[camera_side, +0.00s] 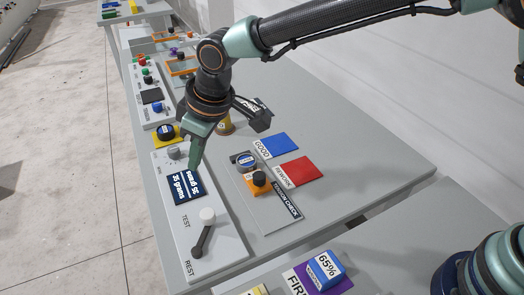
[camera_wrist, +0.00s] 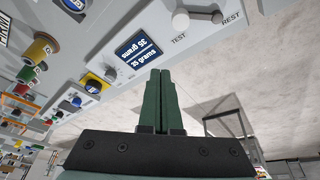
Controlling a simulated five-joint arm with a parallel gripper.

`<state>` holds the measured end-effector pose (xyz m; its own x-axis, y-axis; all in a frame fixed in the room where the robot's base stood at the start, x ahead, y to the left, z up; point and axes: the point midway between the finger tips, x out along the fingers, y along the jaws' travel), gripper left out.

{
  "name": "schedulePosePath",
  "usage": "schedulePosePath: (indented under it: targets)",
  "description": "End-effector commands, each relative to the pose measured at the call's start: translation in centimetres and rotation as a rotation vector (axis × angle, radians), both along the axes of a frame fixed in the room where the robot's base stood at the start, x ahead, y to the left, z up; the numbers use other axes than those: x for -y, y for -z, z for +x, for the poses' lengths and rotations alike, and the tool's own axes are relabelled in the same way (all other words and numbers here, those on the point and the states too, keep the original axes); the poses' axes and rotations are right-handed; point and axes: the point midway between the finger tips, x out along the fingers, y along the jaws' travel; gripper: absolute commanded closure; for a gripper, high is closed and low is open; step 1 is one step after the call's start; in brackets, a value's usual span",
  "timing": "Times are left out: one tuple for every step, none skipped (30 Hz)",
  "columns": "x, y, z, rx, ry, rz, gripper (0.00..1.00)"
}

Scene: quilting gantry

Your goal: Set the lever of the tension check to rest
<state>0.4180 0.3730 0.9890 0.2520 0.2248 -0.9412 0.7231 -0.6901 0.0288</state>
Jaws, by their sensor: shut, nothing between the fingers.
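The lever (camera_side: 201,236) of the tension check is on the grey panel (camera_side: 225,248) in the side view. It has a white round knob beside the TEST label (camera_side: 186,221), and its dark arm runs from there towards the REST label (camera_side: 189,268). In the wrist view the white knob (camera_wrist: 181,20) is near TEST and the other end is near REST. My gripper (camera_side: 195,165) is shut and empty, pointing down near the display, apart from the lever. Its closed fingers (camera_wrist: 160,75) show in the wrist view.
The display (camera_side: 187,186) reads 35 grams. A grey dial (camera_side: 174,153) and a yellow-based knob (camera_side: 166,132) lie behind it. A 65% box (camera_side: 325,268) is in front.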

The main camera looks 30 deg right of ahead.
Motion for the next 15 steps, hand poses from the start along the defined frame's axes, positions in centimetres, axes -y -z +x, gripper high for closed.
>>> schedulePosePath:
  targets:
    - [-1.0, 0.8, -0.3, -0.004, -0.019, -0.004, 1.0]
    - [-1.5, 1.1, -0.4, -0.004, -0.027, -0.004, 1.0]
    - [-2.0, 1.4, -0.6, -0.004, -0.036, -0.006, 1.0]
    - [-2.3, 1.6, -0.7, -0.005, -0.042, -0.007, 1.0]
    - [-2.5, 1.8, -0.7, -0.005, -0.046, -0.007, 1.0]
    - [-2.7, 1.9, -0.8, -0.005, -0.05, -0.007, 1.0]
    - [-2.8, 2.0, -0.8, -0.005, -0.052, -0.007, 1.0]
    - [-2.9, 2.0, -0.9, -0.005, -0.054, -0.007, 1.0]
    - [-3.0, 2.1, -0.9, -0.005, -0.054, -0.007, 1.0]
    - [-3.0, 2.1, -0.9, -0.005, -0.054, -0.007, 1.0]
    - [-3.0, 2.1, -0.9, -0.005, -0.054, -0.007, 1.0]
    - [-2.9, 2.1, -0.9, -0.005, -0.054, -0.007, 1.0]
    - [-2.9, 2.1, -0.9, -0.005, -0.054, -0.007, 1.0]
    - [-2.9, 2.1, -0.9, -0.005, -0.054, -0.007, 1.0]
    - [-2.9, 2.1, -0.9, -0.005, -0.054, -0.007, 1.0]
